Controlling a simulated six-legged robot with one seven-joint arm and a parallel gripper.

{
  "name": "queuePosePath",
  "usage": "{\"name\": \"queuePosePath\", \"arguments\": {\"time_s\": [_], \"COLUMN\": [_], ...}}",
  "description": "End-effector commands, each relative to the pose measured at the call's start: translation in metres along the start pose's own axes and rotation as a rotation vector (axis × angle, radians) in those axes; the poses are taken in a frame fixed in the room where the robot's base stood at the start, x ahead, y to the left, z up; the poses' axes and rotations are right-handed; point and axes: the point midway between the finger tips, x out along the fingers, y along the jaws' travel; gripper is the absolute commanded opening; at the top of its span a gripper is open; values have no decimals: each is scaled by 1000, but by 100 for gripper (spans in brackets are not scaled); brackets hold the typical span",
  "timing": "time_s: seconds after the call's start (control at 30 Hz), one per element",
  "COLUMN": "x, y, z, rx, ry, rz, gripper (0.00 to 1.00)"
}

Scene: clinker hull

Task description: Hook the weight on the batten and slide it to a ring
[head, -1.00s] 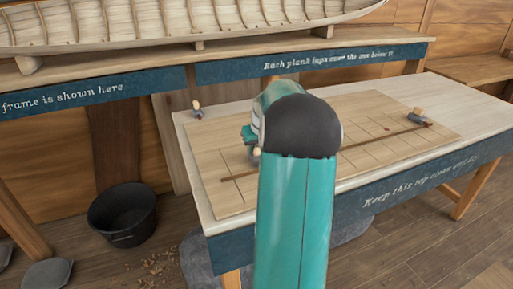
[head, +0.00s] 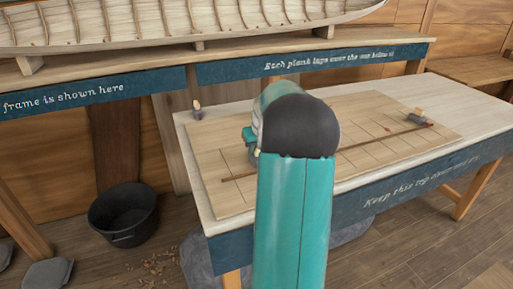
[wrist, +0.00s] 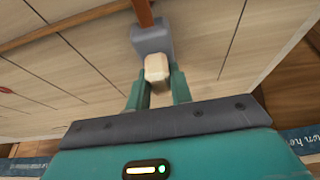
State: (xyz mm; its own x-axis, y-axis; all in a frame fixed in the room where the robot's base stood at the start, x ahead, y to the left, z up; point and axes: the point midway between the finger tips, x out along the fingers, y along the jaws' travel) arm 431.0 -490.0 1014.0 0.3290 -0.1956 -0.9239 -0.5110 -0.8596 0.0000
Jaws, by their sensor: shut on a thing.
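My gripper (wrist: 158,88) is shut on the pale wooden knob (wrist: 157,67) of a grey weight (wrist: 149,38). A reddish-brown hook (wrist: 142,12) reaches from the weight's far side toward the batten. The batten (wrist: 65,25) is a thin brown strip; it also crosses the board in the head view (head: 385,135). I cannot tell whether the hook sits over it. In the head view my arm hides most of the held weight and part of the batten. No ring is clearly visible; a small red mark (head: 387,128) shows on the board.
The lined board (head: 235,203) lies on a pale table (head: 465,105). Another weight (head: 418,115) stands at the batten's right end, and one (head: 197,110) at the table's back left corner. A boat hull (head: 180,25) rests on a bench behind. A black bucket (head: 123,215) stands on the floor.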

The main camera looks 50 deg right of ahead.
Motion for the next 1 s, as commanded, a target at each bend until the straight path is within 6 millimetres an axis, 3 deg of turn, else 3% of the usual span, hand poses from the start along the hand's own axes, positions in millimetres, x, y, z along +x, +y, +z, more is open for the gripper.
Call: {"name": "queuePosePath", "arguments": {"time_s": [0.13, 0.17, 0.27, 0.67, 0.77, 1.0], "x": [-1, -1, -1, -6, -20, -72], "y": [0, 0, 0, 0, 0, 0], "z": [-1, -1, -1, 0, 0, -1], "rx": [-1, -1, -1, 0, 0, -1], "ry": [3, 3, 3, 0, 1, 4], "rz": [1, 1, 1, 0, 1, 3], "gripper": [0, 28, 47, 47, 47, 47]}}
